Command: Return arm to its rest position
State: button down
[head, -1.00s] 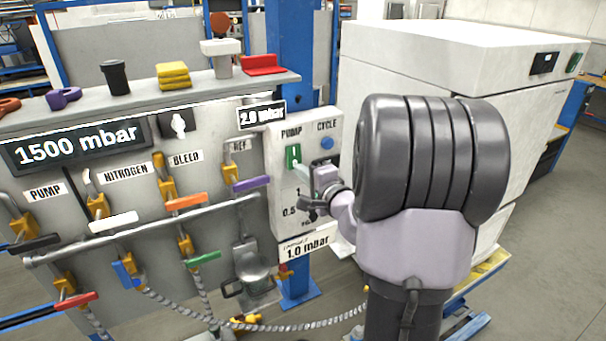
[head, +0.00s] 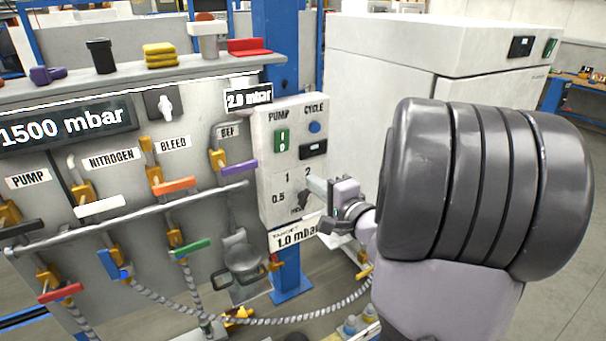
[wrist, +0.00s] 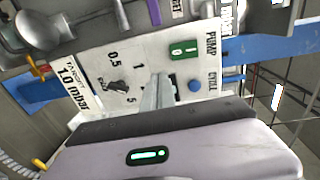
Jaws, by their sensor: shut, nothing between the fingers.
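My gripper (head: 312,186) is shut and empty in front of the lower right part of the pump control box (head: 264,180). The box carries a green pump switch (head: 281,142), a blue cycle button (head: 315,127) and a dark selector knob (head: 303,200) with numbers around it. In the wrist view my shut fingers (wrist: 157,97) stand over the box, between the selector knob (wrist: 118,87) and the blue button (wrist: 195,86). I cannot tell whether the fingertips touch the box. My arm fills the right of the head view.
A panel of colored valve handles, such as the orange one (head: 174,185), stands to the left with a pipe rail (head: 130,213). A large white cabinet (head: 380,70) stands behind my arm. A hose (head: 300,318) hangs below. Grey floor (head: 560,290) is open at right.

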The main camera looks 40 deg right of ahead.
jog(key=shift+v, duration=1)
jog(key=shift+a+f, duration=0.1)
jog(key=shift+a, duration=0.05)
